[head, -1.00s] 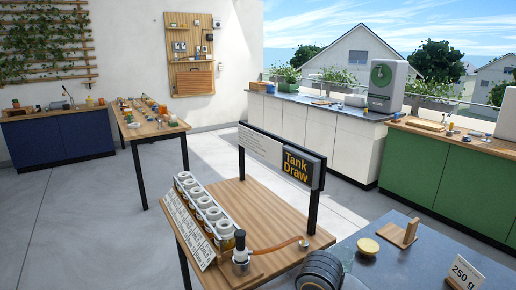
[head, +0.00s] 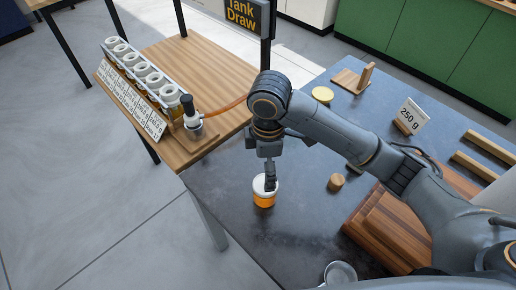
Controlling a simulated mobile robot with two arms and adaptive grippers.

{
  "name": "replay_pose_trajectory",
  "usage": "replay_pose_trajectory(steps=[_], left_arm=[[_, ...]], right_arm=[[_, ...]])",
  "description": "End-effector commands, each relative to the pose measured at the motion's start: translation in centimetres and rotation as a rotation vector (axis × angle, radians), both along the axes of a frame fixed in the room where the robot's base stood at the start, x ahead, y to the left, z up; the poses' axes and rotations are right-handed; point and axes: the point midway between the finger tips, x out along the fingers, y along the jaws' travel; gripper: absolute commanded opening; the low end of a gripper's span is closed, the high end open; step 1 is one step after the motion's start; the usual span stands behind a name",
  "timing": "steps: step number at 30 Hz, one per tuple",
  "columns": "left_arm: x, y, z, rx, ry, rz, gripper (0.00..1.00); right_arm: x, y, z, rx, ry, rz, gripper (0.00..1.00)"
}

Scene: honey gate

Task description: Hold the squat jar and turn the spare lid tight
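A squat jar (head: 263,201) with orange contents stands upright on the dark countertop. A white top (head: 258,184) shows at its rim; I cannot tell whether it is the spare lid or how tight it sits. My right gripper (head: 270,187) points straight down at the jar's top, its fingers overlapping the white part in the picture. The fingers are seen edge-on, so their opening and any contact are unclear. A yellow round disc (head: 322,94), lid-like, lies farther back on the counter. My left gripper is out of view.
A wooden stand (head: 355,80), a "250 g" sign (head: 412,115), a small wooden knob (head: 336,182) and wooden boards (head: 385,232) are on the counter. A clear round vessel (head: 340,272) is at the bottom.

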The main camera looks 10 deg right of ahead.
Motion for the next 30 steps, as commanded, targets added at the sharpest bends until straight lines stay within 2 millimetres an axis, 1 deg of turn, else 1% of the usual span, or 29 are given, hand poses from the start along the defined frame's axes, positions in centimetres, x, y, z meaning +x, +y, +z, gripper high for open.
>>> replay_pose_trajectory(steps=[1, 4, 8, 17, 30], left_arm=[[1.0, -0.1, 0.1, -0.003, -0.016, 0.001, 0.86], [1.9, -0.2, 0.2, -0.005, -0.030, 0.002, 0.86], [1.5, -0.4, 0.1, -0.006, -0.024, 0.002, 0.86], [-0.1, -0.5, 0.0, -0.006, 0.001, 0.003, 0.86], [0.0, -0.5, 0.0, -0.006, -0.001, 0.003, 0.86]], right_arm=[[0.0, 0.0, 0.0, 0.000, 0.000, 0.000, 1.00], [0.0, 0.0, 0.0, 0.000, 0.000, 0.000, 1.00], [0.0, 0.0, 0.0, 0.000, 0.000, 0.000, 1.00], [0.0, 0.0, 0.0, 0.000, 0.000, 0.000, 1.00], [0.0, 0.0, 0.0, 0.000, 0.000, 0.000, 1.00]])
